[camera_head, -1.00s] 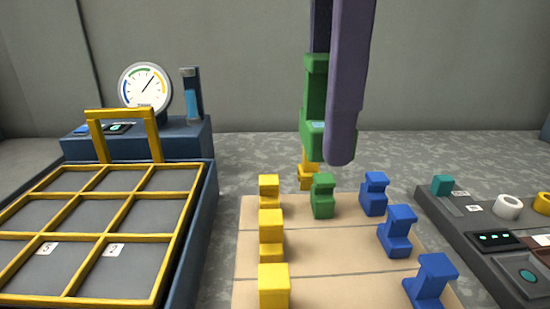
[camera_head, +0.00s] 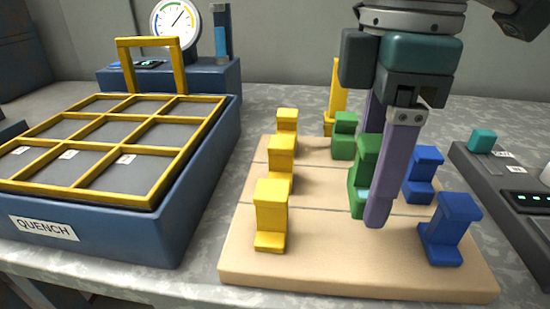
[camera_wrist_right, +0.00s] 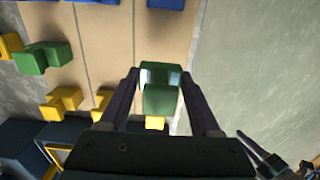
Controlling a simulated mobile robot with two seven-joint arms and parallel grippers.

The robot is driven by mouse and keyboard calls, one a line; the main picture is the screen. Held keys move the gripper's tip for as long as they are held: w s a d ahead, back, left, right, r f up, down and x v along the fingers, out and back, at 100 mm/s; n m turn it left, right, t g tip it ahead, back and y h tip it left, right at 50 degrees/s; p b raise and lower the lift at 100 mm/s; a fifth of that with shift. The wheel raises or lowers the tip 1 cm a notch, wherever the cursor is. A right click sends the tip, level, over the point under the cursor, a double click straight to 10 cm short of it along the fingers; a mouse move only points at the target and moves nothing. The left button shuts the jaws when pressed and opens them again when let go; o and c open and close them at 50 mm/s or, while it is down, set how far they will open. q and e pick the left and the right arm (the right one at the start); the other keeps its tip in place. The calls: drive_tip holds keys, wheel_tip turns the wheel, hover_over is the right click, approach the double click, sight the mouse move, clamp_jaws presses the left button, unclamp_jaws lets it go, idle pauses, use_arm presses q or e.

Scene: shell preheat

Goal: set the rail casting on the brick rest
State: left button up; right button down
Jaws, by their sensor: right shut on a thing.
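My right gripper (camera_head: 377,205) is shut on a green stepped casting (camera_head: 362,180) with a small pale patch. It holds the casting upright over the tan brick board (camera_head: 310,270), between the yellow and blue castings. The near finger hides part of it, and I cannot tell if its foot touches the board. In the right wrist view the same green casting (camera_wrist_right: 160,95) sits between both fingers of the right gripper (camera_wrist_right: 160,105). Another green casting (camera_head: 344,135) stands farther back on the board. My left gripper is not in view.
Yellow castings (camera_head: 270,210) line the board's left side; blue castings (camera_head: 450,230) line its right. A tall yellow piece (camera_head: 336,95) stands behind. The blue quench tank (camera_head: 190,190) is left, a dark control panel (camera_head: 500,175) right. The board's front middle is clear.

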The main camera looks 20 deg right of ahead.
sight(355, 241)
wheel_tip(355, 241, down, 5)
drive_tip(key=shift+r+b, duration=0.1)
drive_tip(key=shift+b, duration=0.7)
drive_tip(key=shift+f, duration=0.35)
drive_tip(key=shift+f, duration=0.2)
drive_tip(key=shift+c, duration=0.5)
unclamp_jaws()
